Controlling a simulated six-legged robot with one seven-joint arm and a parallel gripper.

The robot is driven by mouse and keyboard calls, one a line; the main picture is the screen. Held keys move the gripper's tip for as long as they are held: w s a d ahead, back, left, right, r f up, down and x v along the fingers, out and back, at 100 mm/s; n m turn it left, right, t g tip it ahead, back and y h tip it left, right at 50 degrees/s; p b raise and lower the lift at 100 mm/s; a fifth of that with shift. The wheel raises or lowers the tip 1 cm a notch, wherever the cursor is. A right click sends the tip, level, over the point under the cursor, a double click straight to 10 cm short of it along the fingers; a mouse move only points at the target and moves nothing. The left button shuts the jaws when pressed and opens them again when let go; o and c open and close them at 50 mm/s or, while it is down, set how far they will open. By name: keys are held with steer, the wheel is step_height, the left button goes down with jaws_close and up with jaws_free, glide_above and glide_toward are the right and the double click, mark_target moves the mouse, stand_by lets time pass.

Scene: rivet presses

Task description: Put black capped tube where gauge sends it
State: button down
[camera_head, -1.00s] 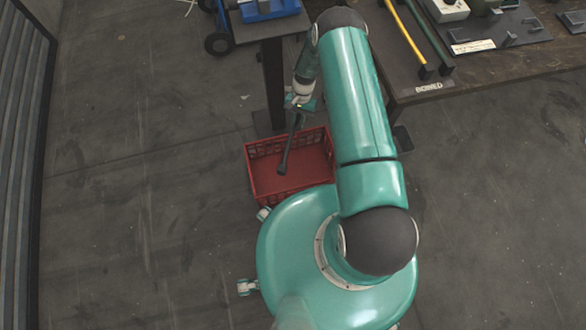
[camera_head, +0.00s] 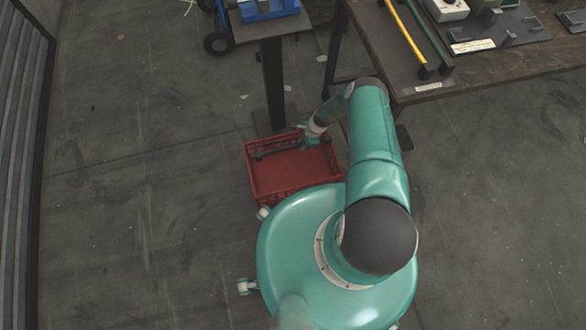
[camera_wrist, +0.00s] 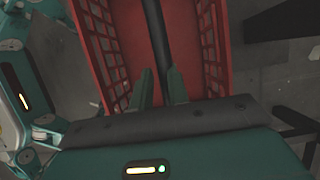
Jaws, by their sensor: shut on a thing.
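The black capped tube (camera_head: 277,151) lies roughly level along the far side of the red crate (camera_head: 292,175), low inside it. My gripper (camera_head: 309,140) is shut on the tube near its right end, at the crate's far right corner. In the wrist view the dark tube (camera_wrist: 156,40) runs away from between my gripper's fingers (camera_wrist: 160,84), over the floor of the red crate (camera_wrist: 126,28). I cannot tell whether the tube touches the crate floor. No gauge reading is legible.
A dark bench (camera_head: 500,72) at the upper right holds a yellow rod (camera_head: 404,32), a dark green rod (camera_head: 428,34) and a white box (camera_head: 446,9). A small stand (camera_head: 270,30) with a blue item (camera_head: 268,8) rises behind the crate. Open floor lies left.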

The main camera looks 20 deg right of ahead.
steer(key=shift+f, duration=1.1)
steer(key=c, duration=1.3)
jaws_free()
steer(key=shift+r, duration=0.1)
steer(key=v, duration=1.3)
steer(key=shift+r, duration=0.3)
